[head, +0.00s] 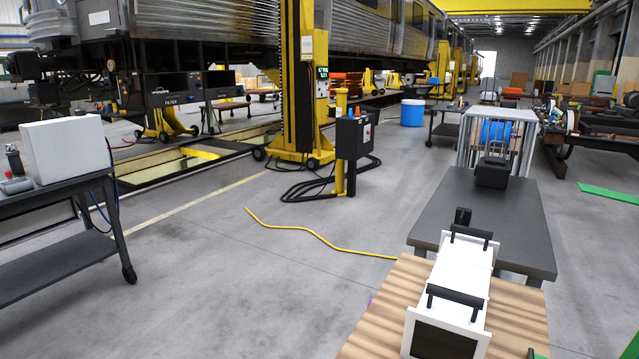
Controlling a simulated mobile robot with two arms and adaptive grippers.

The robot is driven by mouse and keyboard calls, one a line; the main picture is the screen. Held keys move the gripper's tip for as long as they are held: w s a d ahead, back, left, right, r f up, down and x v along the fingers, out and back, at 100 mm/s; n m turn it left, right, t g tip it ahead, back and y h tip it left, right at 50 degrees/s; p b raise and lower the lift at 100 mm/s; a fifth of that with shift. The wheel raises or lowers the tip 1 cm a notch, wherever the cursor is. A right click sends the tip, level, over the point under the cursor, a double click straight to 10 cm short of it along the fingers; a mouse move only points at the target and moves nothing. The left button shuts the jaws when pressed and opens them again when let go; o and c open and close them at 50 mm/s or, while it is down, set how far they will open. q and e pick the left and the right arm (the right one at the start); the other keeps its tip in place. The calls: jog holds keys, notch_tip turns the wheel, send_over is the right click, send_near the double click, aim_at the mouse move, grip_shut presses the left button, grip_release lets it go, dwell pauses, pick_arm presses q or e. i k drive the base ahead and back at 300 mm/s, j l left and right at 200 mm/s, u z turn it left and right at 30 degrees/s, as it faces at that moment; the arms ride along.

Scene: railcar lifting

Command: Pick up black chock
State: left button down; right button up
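A black blocky object (492,173) with a raised top part sits on the far end of the dark grey table (478,213), at the right of the head view. It looks like the black chock, but its shape is too small to be sure. A smaller black upright piece (462,217) shows at the near end of that table, partly behind a white case; I cannot tell what it is. Neither of my grippers is in view.
A white case (459,268) with black handles lies on a wooden-top table (388,316) in front. A yellow hose (318,236) lies on the floor. A cart (70,190) stands left, a yellow lifting column (299,90) further back.

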aim_at(462, 217)
jog(key=k+l, duration=0.2)
jog(key=l, duration=0.15)
jog(key=k+l, duration=0.2)
jog(key=l, duration=0.5)
jog(key=k+l, duration=0.15)
jog(key=l, duration=0.4)
jog(key=l+u, duration=0.1)
jog(key=l, duration=0.4)
jog(key=k+l, duration=0.15)
jog(key=l, duration=0.35)
jog(key=i+l, duration=0.15)
jog(key=l, duration=0.2)
jog(key=i+l, duration=0.2)
jog(key=i+l+u, duration=0.1)
jog(key=l, duration=0.35)
jog(key=i+l, duration=0.2)
jog(key=l, duration=0.15)
jog(key=i+l, duration=0.15)
jog(key=l, duration=0.2)
jog(key=i+l, duration=0.15)
jog(key=l, duration=0.2)
jog(key=i+l+u, duration=0.1)
jog(key=l, duration=0.25)
